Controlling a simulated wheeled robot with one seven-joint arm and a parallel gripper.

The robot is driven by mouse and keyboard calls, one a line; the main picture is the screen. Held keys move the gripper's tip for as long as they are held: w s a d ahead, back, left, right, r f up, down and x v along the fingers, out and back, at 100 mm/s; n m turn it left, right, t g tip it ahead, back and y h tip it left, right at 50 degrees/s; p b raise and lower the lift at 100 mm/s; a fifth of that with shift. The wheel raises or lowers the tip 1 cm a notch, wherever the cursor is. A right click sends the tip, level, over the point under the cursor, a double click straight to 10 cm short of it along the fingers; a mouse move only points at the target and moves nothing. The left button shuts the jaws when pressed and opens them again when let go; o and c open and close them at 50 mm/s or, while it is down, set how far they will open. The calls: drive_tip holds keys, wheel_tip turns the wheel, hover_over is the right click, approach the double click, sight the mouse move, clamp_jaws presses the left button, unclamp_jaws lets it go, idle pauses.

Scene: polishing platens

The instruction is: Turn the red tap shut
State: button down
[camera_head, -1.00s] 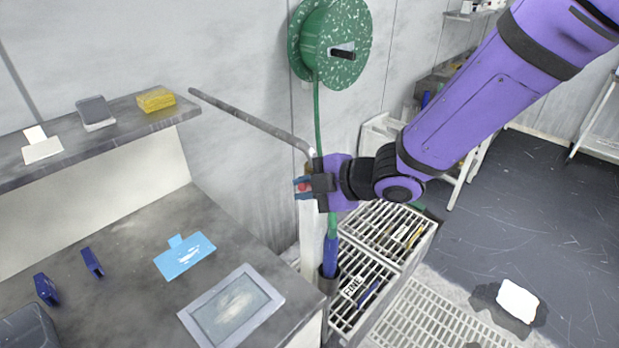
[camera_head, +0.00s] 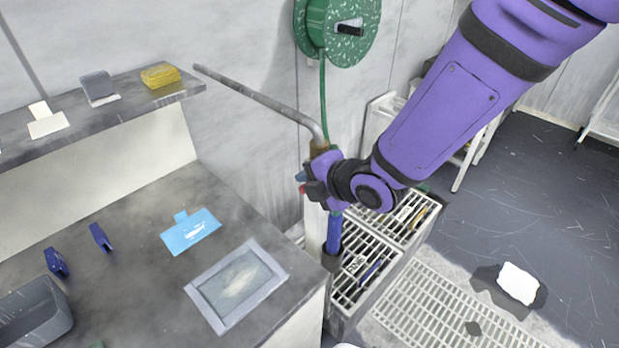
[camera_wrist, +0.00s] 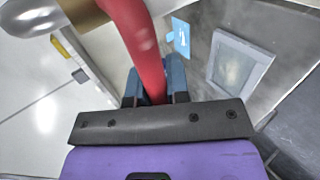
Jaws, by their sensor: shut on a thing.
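The red tap handle (camera_wrist: 140,45) shows large in the wrist view as a curved red bar. It runs down between the blue fingers of my gripper (camera_wrist: 156,88), which are shut on it. A brass-coloured fitting (camera_wrist: 85,14) is at the upper left beside the handle. In the head view my gripper (camera_head: 303,183) is at the top of the post below the grey bent pipe (camera_head: 260,98).
A grey bench (camera_head: 125,225) stands at left with a framed plate (camera_head: 237,285), a blue cloth (camera_head: 190,232) and blue clips. A shelf (camera_head: 75,124) is above it. A green hose reel (camera_head: 338,30) hangs behind. White-slatted racks (camera_head: 365,268) are below my gripper.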

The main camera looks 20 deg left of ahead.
idle(0.3)
drive_tip(key=c, duration=1.1)
unclamp_jaws()
drive_tip(key=v, duration=1)
drive_tip(key=shift+d+r, duration=0.2)
drive_tip(key=shift+d, duration=0.15)
drive_tip(key=shift+s, duration=0.15)
